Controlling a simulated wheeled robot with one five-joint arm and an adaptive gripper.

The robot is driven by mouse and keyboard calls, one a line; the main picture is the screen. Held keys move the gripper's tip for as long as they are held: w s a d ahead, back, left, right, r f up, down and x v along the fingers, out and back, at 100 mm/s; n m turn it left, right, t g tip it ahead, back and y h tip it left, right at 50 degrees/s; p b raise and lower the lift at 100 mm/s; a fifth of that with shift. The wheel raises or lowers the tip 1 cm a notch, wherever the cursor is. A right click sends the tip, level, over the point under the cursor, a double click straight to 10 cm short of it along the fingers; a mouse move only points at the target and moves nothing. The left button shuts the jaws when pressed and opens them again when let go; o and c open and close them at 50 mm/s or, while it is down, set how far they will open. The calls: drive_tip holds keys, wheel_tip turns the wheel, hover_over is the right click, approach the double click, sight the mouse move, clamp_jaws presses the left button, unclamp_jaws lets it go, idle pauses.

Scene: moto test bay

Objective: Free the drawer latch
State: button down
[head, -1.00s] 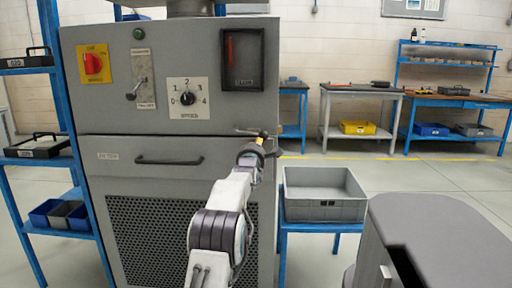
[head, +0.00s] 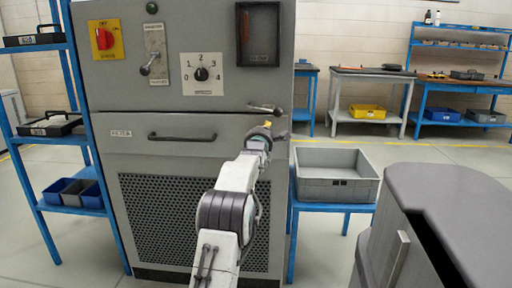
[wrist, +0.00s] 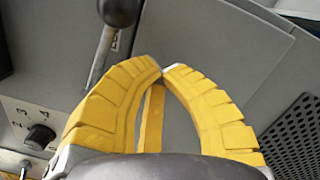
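The drawer latch (head: 264,108) is a short grey lever on the grey cabinet, above the right end of the drawer. In the wrist view the latch lever (wrist: 100,62) has a black ball knob and lies just left of and beyond my fingertips, apparently outside them. The drawer (head: 130,146) looks closed and has a dark bar handle (head: 182,138). My gripper (wrist: 162,71) has yellow ribbed fingers with the tips together and nothing visible held between them. In the head view my gripper (head: 267,126) is just below the latch; its fingers are small and partly hidden there.
The cabinet carries a red switch (head: 103,38), a toggle lever (head: 150,64) and a numbered dial (head: 201,74). A grey bin (head: 338,182) stands on a blue stand to the right. Blue shelving (head: 75,75) is close on the left. Workbenches stand at the back.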

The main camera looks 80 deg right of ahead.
drive_tip(key=a+f, duration=0.1)
drive_tip(key=a, duration=0.9)
drive_tip(key=shift+w, duration=0.15)
idle(0.9)
